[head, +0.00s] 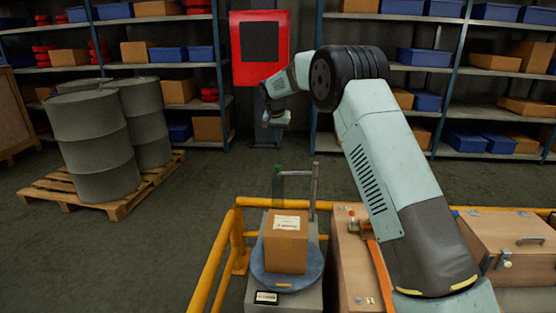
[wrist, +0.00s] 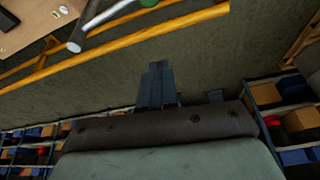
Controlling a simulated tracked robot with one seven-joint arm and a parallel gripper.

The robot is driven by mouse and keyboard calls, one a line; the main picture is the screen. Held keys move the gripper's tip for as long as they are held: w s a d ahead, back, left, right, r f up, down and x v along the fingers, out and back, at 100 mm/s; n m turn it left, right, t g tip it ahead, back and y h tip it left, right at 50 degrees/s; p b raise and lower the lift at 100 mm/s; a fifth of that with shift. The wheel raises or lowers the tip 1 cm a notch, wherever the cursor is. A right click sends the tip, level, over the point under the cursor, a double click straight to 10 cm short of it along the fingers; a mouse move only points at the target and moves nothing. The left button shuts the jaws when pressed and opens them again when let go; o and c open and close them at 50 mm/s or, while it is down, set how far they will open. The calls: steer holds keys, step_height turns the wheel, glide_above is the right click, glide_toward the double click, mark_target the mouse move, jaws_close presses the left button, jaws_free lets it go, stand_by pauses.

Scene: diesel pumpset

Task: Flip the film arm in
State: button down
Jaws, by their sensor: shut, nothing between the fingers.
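The film arm (head: 295,173) is a grey bar running left from the top of an upright post (head: 314,187). In the wrist view my gripper (wrist: 158,70) is shut and empty. The film arm (wrist: 112,17) shows at the top left there, cut by the frame edge, with a green part (wrist: 148,3).
A yellow rail (head: 225,245) runs around the wrapper. Wooden cases (head: 510,240) stand at the right. Grey drums (head: 92,135) stand on a pallet (head: 105,203) at the left. A red panel (head: 246,75) and shelves stand behind.

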steer(key=shift+s+f, duration=0.15)
steer(key=shift+f, duration=2.35)
steer(key=shift+s+f, duration=0.1)
steer(key=shift+f, duration=2.4)
